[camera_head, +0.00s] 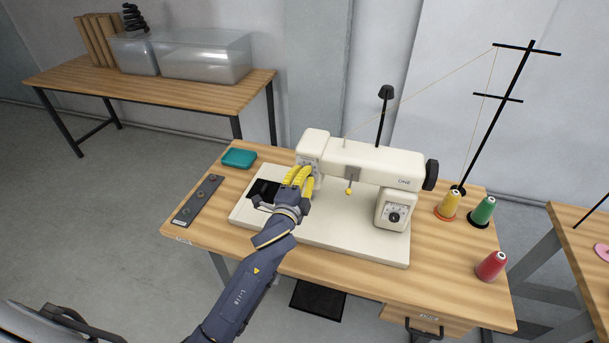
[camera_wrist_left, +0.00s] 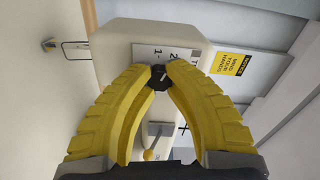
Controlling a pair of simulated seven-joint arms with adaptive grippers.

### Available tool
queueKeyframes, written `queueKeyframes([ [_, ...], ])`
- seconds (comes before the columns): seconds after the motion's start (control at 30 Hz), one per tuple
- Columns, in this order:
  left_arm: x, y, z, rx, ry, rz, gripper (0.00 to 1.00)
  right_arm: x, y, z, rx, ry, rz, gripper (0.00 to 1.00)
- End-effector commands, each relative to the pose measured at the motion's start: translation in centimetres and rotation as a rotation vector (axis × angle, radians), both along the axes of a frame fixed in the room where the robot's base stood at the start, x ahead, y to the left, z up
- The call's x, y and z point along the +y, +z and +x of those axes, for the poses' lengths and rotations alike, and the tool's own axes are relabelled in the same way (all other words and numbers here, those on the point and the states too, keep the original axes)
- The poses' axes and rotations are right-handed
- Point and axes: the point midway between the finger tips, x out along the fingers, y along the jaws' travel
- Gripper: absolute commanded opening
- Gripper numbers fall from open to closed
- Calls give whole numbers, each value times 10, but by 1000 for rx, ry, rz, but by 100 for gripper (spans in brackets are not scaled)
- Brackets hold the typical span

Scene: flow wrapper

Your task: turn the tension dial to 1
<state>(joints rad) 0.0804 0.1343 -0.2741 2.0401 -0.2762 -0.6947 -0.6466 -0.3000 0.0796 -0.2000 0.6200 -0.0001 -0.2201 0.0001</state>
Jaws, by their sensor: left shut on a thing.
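The cream sewing machine (camera_head: 360,165) stands on the wooden table. Its tension dial (camera_wrist_left: 159,78) is a small black knob on a white scale plate (camera_wrist_left: 150,51) at the head end, with the figures 1 and 2 readable in the left wrist view. My left gripper (camera_head: 302,176) has its yellow fingers closed on the dial; the fingertips also show on both sides of it in the left wrist view (camera_wrist_left: 160,84). The fingers hide the dial in the head view. I cannot tell for certain which figure the dial points at. My right gripper is not in view.
Another dial (camera_head: 394,217) is on the machine's right pillar. A presser lever with a yellow knob (camera_head: 349,191) is right of my gripper. A teal box (camera_head: 239,158) and a dark strip (camera_head: 198,200) lie left. Yellow (camera_head: 448,206), green (camera_head: 482,211) and red (camera_head: 491,265) spools stand right.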

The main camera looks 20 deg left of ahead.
Motion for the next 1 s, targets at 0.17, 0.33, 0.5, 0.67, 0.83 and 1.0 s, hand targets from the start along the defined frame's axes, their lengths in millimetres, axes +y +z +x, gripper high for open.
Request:
queueKeyframes([
  [0.17, 2, 1, 0, 0, 4, -163, 0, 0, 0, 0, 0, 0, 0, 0],
  [0.33, 2, 0, 0, 3, 4, -300, 0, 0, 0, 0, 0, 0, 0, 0],
  [0.5, 2, 0, 0, 4, 4, -410, 0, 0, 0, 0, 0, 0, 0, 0],
  [0.67, 2, 0, 0, 6, 4, -485, 0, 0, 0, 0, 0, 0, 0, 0],
  [0.83, 3, -1, 0, 7, 5, -532, 0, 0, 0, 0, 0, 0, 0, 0],
  [1.0, 3, -1, 0, 7, 5, -553, 0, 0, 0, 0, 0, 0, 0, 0],
])
